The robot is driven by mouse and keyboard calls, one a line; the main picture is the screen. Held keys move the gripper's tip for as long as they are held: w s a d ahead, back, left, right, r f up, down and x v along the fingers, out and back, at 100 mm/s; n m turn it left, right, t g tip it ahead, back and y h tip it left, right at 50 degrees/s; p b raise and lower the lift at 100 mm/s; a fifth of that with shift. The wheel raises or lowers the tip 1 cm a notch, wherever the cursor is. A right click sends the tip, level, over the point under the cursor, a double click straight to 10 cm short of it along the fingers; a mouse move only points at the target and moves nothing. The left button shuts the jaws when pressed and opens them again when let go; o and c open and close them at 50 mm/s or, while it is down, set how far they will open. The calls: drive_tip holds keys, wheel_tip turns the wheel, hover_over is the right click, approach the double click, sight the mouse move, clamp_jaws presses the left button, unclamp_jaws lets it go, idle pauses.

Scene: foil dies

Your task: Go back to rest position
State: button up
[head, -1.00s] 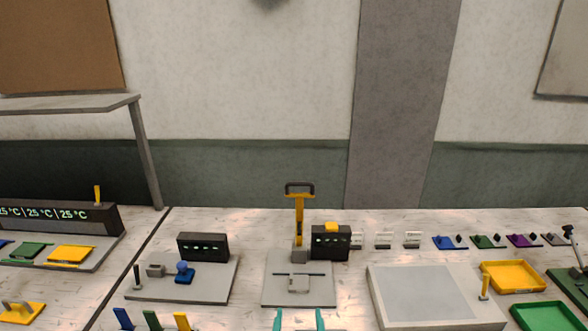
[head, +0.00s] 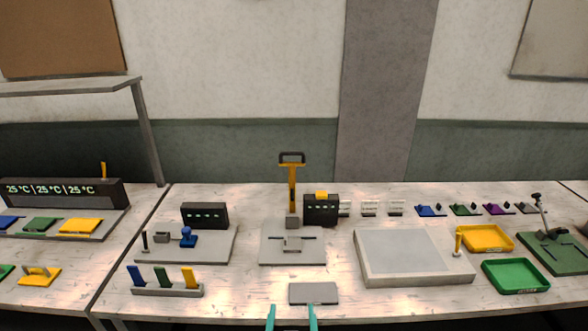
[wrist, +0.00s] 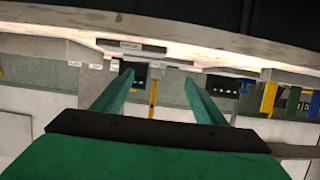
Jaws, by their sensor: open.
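My gripper (head: 291,318) shows at the bottom middle of the head view as two teal fingers, apart and with nothing between them. It is at the near edge of the table, just in front of a small grey plate (head: 313,293). In the wrist view my gripper (wrist: 157,92) also shows open and empty, with the bench scene upside down beyond it.
The workbench (head: 240,300) holds a press with a yellow lever (head: 292,185), a large grey slab (head: 412,262), a yellow tray (head: 487,239), a green tray (head: 515,276) and a rack of coloured handles (head: 165,290). A shelf (head: 70,86) stands at the left.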

drive_tip(key=s+f, duration=0.5)
drive_tip(key=s, duration=0.4)
drive_tip(key=s+f, duration=0.5)
drive_tip(key=s, duration=0.4)
drive_tip(key=s+r+t, duration=0.1)
drive_tip(key=s, duration=1.6)
drive_tip(key=shift+d+r, duration=0.2)
drive_tip(key=shift+r, duration=0.2)
